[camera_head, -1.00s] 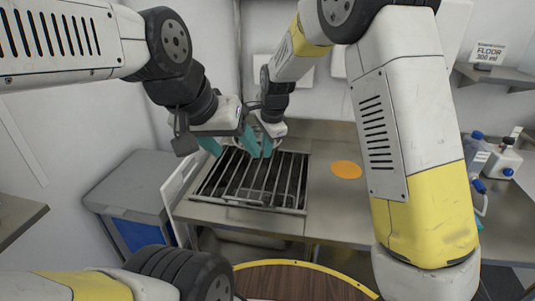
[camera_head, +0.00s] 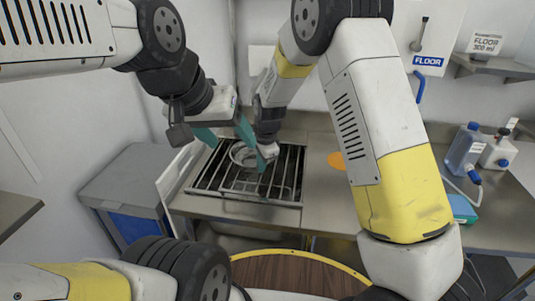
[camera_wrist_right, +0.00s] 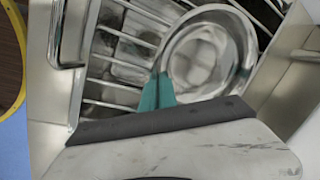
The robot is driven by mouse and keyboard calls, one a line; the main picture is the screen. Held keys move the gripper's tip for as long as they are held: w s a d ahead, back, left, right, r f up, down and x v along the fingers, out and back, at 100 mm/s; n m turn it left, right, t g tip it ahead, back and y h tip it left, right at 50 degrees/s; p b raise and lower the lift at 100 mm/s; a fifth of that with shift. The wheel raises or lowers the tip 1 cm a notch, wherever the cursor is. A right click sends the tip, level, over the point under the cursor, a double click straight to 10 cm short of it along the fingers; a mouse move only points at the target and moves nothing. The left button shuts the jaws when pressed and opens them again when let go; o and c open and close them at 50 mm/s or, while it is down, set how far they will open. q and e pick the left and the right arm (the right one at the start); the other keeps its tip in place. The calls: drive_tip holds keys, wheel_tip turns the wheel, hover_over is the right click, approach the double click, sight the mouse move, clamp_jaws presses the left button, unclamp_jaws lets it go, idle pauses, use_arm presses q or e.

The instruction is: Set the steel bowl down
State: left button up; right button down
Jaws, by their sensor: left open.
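The shiny steel bowl (camera_head: 243,155) is at the wire rack (camera_head: 232,203) in the head view, partly behind my grippers. I cannot tell whether it rests on the bars or is just above them. In the right wrist view the bowl (camera_wrist_right: 208,58) appears upright over the bars. My right gripper (camera_head: 262,162) is at the bowl's right side. Its teal fingers (camera_wrist_right: 160,90) are close together at the rim and look shut on it. My left gripper (camera_head: 234,142) is above the bowl with its teal fingers spread, open and empty.
The rack is set in a steel counter (camera_head: 318,195). An orange disc (camera_head: 337,160) lies right of it, partly behind my right arm. Bottles (camera_head: 465,150) stand at the far right. A grey cabinet (camera_head: 130,180) is at the left. A round wooden top (camera_head: 290,275) is in front.

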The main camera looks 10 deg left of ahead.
drive_tip(key=c, duration=2.1)
unclamp_jaws()
drive_tip(key=shift+f, duration=0.15)
drive_tip(key=o, duration=0.5)
drive_tip(key=shift+c, duration=0.2)
drive_tip(key=v, duration=1.2)
drive_tip(key=s+d+r+n+y, duration=0.1)
drive_tip(key=s+d+r+n, duration=0.25)
drive_tip(key=d+r, duration=0.5)
drive_tip(key=s+d+r+n+t, duration=0.2)
drive_tip(key=s+d+r+n, duration=0.1)
drive_tip(key=s+d, duration=0.5)
drive_tip(key=s+d+r+n+t, duration=0.1)
drive_tip(key=s+d+r+n, duration=0.2)
drive_tip(key=s+d+n, duration=0.2)
drive_tip(key=s+d, duration=0.3)
drive_tip(key=s, duration=0.3)
drive_tip(key=shift+s+d+t, duration=0.2)
drive_tip(key=shift+s+t, duration=0.05)
drive_tip(key=shift+t, duration=0.15)
